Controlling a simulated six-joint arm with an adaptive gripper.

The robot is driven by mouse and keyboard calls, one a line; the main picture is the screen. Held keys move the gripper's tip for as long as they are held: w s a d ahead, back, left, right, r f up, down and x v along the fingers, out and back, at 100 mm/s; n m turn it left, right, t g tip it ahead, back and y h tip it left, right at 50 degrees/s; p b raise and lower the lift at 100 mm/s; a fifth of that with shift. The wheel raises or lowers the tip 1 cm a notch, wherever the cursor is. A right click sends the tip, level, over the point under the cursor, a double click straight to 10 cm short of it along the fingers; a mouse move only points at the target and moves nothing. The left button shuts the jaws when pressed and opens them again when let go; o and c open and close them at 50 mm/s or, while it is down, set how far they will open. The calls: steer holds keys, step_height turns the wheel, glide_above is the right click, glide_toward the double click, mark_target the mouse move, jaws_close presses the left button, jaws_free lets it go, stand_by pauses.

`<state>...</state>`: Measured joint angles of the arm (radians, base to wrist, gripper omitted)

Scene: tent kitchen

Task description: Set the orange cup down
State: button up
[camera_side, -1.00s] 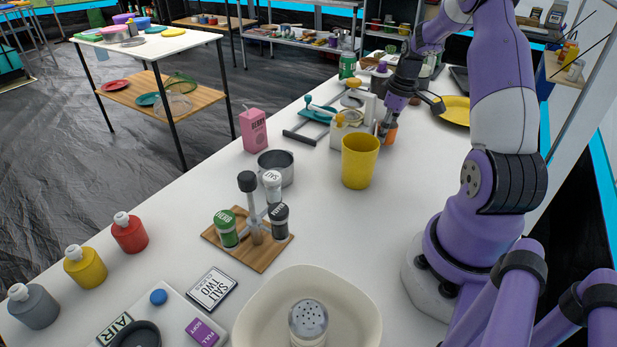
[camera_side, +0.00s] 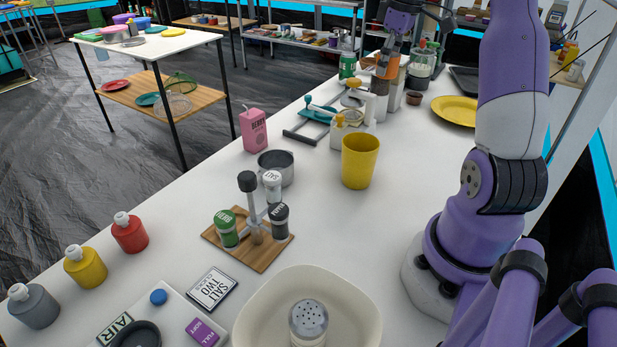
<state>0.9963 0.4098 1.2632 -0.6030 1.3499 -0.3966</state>
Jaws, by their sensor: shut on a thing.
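The orange cup (camera_side: 389,68) is small and held up in the air at the far end of the white table (camera_side: 330,225). My gripper (camera_side: 388,58) is shut on it from above, and the fingers partly cover the cup. The cup appears above or in front of white bottles and other items there; its exact height over the table is hard to tell.
A yellow plate (camera_side: 455,110) lies to the right. A yellow cup (camera_side: 359,162) stands nearer, with bare table to its right.

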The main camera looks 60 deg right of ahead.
steer(key=w+a+r, duration=0.1)
steer(key=w+a, duration=0.3)
steer(key=a, duration=0.9)
steer(key=w+a+r, duration=0.1)
steer(key=w+a, duration=0.4)
steer(key=a, duration=0.8)
steer(key=w+a+f, duration=0.4)
steer(key=a+f, duration=0.1)
steer(key=a, duration=0.3)
steer(key=w+a+f, duration=0.4)
steer(key=w+a, duration=0.1)
steer(key=a, duration=0.2)
glide_above(206, 183)
steer(key=f, duration=0.4)
steer(key=s+f, duration=0.1)
steer(key=f, duration=0.1)
steer(key=shift+a+f, duration=0.2)
steer(key=shift+a, duration=0.15)
steer(key=shift+w+d+f, duration=0.25)
steer(key=shift+d+f, duration=0.15)
steer(key=shift+f, duration=1.85)
steer(key=o, duration=1.2)
steer(key=shift+f, duration=0.15)
steer(key=shift+c, duration=0.2)
